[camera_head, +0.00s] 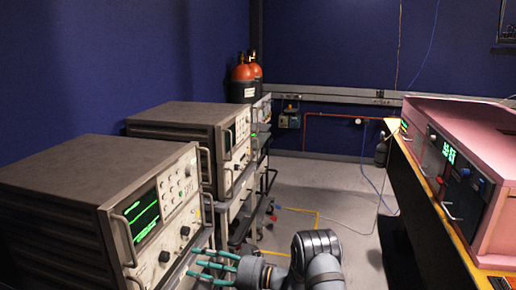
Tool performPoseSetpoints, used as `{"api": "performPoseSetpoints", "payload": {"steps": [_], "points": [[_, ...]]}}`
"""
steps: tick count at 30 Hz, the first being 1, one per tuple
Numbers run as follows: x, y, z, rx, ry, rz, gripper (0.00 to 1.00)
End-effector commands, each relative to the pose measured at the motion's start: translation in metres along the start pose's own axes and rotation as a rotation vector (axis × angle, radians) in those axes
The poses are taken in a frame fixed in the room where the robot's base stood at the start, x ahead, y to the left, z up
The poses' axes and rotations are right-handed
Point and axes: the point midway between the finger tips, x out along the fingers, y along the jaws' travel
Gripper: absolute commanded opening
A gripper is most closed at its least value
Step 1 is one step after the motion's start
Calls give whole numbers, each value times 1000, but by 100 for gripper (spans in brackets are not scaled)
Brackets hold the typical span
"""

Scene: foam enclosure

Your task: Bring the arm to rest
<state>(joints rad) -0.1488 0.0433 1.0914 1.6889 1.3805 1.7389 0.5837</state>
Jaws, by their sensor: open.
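My gripper (212,267) shows at the bottom of the head view, left of centre. Its teal fingers are spread open and point left, towards the front of the nearest grey instrument (95,210). I see nothing between the fingers. The fingertips look close to the lower front of that instrument; I cannot tell whether they touch it. My dark arm links come up from the bottom edge, right of the gripper.
A second instrument (175,118) stands behind the first. Orange-topped cylinders (243,72) stand at the back. A bench (436,205) with a pink-cased device (475,150) runs along the right. The grey floor (335,200) between is mostly open, with thin cables.

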Motion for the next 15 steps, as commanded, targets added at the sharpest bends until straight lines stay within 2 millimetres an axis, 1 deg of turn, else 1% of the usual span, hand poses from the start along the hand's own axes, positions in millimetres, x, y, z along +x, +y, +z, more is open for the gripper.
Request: {"api": "performPoseSetpoints", "payload": {"steps": [1,3,4,5,6,15], "points": [[-12,-1,1,2,-3,-3,45],[-28,-1,2,2,-5,-3,45],[-34,-1,2,2,-4,-3,45],[-34,1,0,0,-1,1,45],[-18,3,-2,-3,5,7,45],[46,1,-2,-2,3,4,45]]}}
